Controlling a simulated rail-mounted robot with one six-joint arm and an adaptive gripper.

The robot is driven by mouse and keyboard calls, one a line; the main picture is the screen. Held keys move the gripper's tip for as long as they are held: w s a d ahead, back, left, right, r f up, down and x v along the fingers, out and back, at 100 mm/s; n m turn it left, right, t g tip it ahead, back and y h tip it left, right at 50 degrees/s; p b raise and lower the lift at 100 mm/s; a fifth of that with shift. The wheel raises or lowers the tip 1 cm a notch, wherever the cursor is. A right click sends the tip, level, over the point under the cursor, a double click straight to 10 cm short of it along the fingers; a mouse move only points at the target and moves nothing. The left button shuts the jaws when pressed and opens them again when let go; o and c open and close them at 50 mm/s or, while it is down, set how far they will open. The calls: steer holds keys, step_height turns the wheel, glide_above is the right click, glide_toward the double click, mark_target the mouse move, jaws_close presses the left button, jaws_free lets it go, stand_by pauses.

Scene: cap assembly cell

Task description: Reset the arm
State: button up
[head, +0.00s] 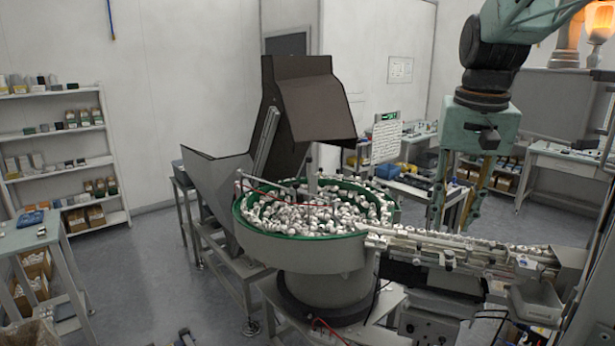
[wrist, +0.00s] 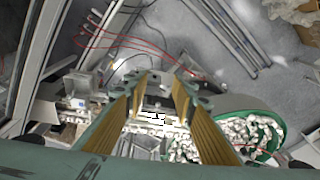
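My gripper (head: 452,218) hangs on my arm at the right of the head view, pointing down above the conveyor track. Its two yellow-padded fingers are apart. In the wrist view my gripper (wrist: 163,88) also shows open, with nothing held between the fingers. The track and small metal parts show below and between them. The fingertips look clear of the track, but the exact height is hard to tell.
A bowl feeder (head: 318,252) with a green rim, full of white caps, stands left of my gripper. A dark hopper (head: 300,100) rises behind it. The feed track (head: 440,245) runs right from the bowl. Shelves (head: 60,130) stand far left; open floor lies between.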

steer(key=s+a+f+n+b, duration=0.1)
steer(key=s+a+f+b, duration=0.1)
steer(key=s, duration=0.9)
steer(key=s+a+f+n+t+b, duration=0.1)
steer(key=s+a+f+b, duration=0.1)
steer(key=s, duration=0.9)
steer(key=s+a+f+n+t+b, duration=0.1)
steer(key=s+a+f, duration=0.3)
steer(key=s, duration=0.7)
steer(key=shift+a+f+n+b, duration=0.4)
steer(key=shift+a+b, duration=0.25)
steer(key=shift+b, duration=0.1)
